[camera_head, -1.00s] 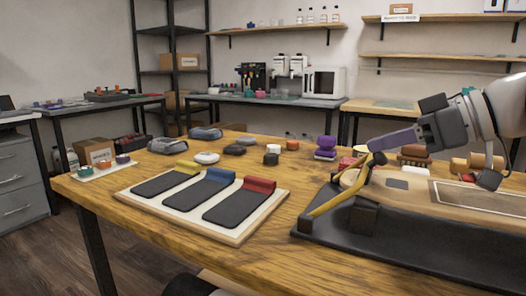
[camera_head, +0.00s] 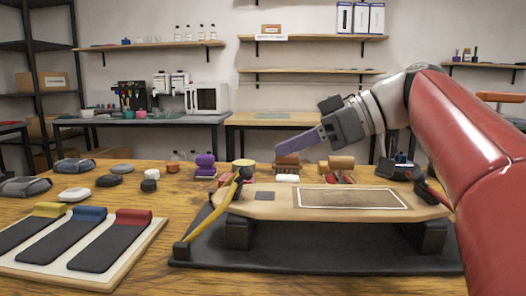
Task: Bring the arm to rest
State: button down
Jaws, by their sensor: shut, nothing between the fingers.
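My gripper (camera_head: 291,145) is in the head view, above the far left part of the wooden board. Its purple-grey fingers are shut, point left and hold nothing. My arm reaches in from the right edge, with its red link in front of the board's right end. The board (camera_head: 274,206) rests on black supports over a black mat (camera_head: 325,262). It bears a small dark patch and a white-outlined darker rectangle. A yellow strap with a black end (camera_head: 207,222) stands at the board's left end.
A white tray (camera_head: 139,254) with three dark pads and yellow, blue and red rolls lies left. Behind the board are a purple block (camera_head: 205,166), a brown-topped brush (camera_head: 287,163) and a tan roller (camera_head: 341,163). Grey and white pucks sit far left. The air above the table's left is free.

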jog(key=shift+s+d+r, duration=0.1)
jog(key=shift+d+r, duration=0.1)
jog(key=shift+r, duration=0.15)
jog(key=shift+a, duration=0.1)
